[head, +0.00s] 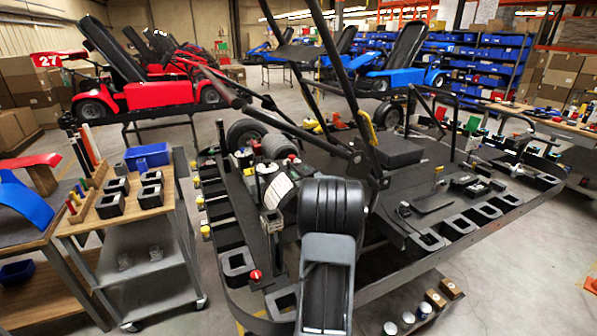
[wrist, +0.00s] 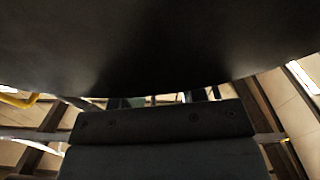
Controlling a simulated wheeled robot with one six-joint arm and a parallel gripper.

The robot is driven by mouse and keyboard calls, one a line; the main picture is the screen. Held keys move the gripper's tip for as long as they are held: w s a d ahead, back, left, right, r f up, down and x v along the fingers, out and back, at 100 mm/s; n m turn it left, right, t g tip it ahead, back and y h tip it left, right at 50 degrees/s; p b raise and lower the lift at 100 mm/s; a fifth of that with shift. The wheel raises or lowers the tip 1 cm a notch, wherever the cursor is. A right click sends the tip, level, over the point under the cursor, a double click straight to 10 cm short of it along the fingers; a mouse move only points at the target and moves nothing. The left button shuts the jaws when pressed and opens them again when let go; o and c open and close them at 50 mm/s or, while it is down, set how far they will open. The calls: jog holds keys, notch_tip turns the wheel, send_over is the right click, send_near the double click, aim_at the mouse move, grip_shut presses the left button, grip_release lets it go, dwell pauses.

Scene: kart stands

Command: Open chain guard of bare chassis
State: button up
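The bare chassis (head: 450,222) is a dark flat frame in the middle and right of the head view, with black tubes rising above it. Wheels, an engine area and a white-labelled part (head: 278,190) show at its left. I cannot pick out the chain guard with certainty; it may be among these parts or hidden. A black ridged link with a grey end, which looks like my arm, covers the chassis's near middle. In the wrist view a dark grey block with screws, apparently my gripper (wrist: 163,122), lies under a large dark surface close to the camera. No fingertips show clearly.
A wooden-topped cart (head: 90,215) with black bins and a blue bin (head: 147,156) stands at the left. A red kart (head: 150,92) and a blue kart (head: 400,72) stand behind. A tool bench (head: 545,122) is at the right. Grey floor is open at lower right.

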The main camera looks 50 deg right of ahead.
jog(key=shift+x, duration=0.75)
jog(key=shift+c, duration=0.5)
grip_shut()
